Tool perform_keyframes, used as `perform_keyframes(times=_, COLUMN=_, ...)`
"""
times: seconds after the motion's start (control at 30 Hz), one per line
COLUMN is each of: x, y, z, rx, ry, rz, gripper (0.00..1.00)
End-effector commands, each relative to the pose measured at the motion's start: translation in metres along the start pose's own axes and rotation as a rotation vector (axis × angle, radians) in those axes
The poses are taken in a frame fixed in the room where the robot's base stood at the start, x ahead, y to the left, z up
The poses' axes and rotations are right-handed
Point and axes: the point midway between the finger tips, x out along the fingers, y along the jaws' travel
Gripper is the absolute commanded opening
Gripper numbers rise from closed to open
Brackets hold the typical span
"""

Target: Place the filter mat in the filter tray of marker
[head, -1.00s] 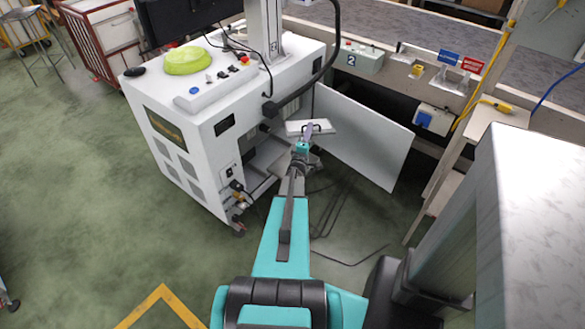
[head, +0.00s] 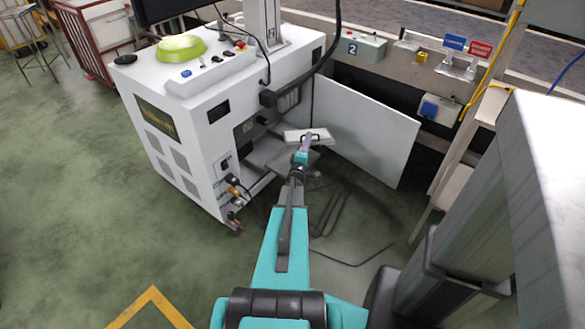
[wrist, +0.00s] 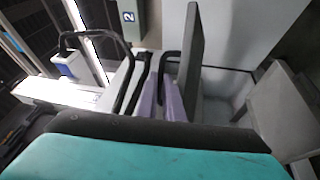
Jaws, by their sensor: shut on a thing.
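The filter mat (head: 293,136) is a pale flat slab with a dark loop handle in the head view. My gripper (head: 306,145) is shut on it and holds it out in front of the open side of the white marker cabinet (head: 165,125). In the wrist view my gripper's purple fingers (wrist: 162,104) are close together at a black loop, beside an upright grey slab (wrist: 191,60). A pale open-topped box shape (wrist: 230,84) lies beyond the slab; I cannot tell surely whether it is the filter tray. In the head view, the mat and my arm partly hide the cabinet's opening.
The cabinet's white door (head: 370,135) stands open to the right. Dark cables (head: 335,205) lie on the floor below it. A wooden stand (head: 455,180) is further right. A grey box marked 2 (head: 360,48) sits on the conveyor side.

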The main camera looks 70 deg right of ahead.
Motion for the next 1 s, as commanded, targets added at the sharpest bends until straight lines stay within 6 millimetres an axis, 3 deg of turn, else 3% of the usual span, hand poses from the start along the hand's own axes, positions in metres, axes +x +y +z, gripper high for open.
perform_keyframes(times=0.03, x=-0.003, y=-0.015, z=0.001, rx=0.0, ry=0.0, rz=0.001, gripper=0.0)
perform_keyframes(times=1.0, x=-0.027, y=-0.148, z=0.01, rx=0.0, ry=0.002, rz=0.001, gripper=0.0)
